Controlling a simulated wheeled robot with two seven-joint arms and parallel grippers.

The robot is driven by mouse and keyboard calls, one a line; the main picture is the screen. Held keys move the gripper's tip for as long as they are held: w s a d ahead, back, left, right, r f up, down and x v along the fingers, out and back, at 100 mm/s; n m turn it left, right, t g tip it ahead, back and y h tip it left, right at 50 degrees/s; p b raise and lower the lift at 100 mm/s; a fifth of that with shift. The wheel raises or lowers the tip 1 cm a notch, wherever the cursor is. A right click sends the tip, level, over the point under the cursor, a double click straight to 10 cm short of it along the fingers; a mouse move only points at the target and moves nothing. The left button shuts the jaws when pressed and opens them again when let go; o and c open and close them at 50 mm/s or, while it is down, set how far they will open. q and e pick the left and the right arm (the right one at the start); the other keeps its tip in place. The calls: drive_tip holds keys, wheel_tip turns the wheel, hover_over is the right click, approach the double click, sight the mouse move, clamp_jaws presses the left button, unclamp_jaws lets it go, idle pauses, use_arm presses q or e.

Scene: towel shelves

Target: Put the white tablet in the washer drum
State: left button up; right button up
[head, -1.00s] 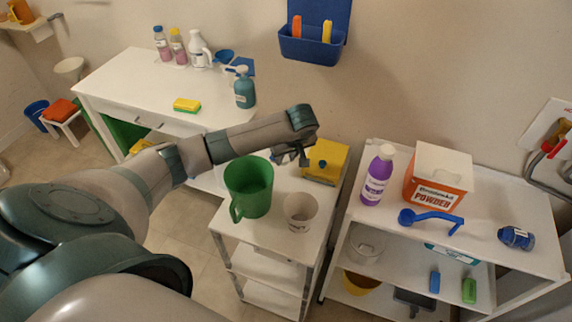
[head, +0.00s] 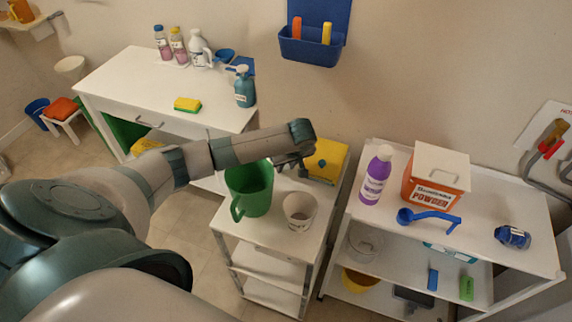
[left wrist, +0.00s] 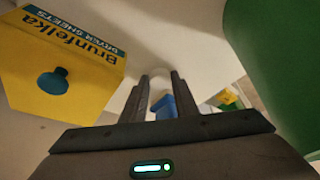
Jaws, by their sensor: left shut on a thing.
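My left gripper (head: 291,163) is over the white cart, beside the yellow box and behind the green pitcher. In the left wrist view its two fingers (left wrist: 159,90) are close together, with a small pale piece, the white tablet (left wrist: 159,80), between the tips. The tablet is too small or hidden to make out in the head view. The washer drum is not in view. My right gripper is not in view.
The cart (head: 262,235) holds a green pitcher (head: 249,188), a white cup (head: 299,211) and a yellow box (head: 326,159), all close to my left gripper. A shelf unit (head: 488,220) stands right; a white table (head: 135,88) stands back left.

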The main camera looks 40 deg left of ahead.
use_arm(q)
drive_tip(key=o, duration=1)
drive_tip(key=b+v, duration=0.2)
drive_tip(key=v, duration=1)
drive_tip(key=shift+s+r, duration=0.1)
drive_tip(key=shift+r, duration=0.05)
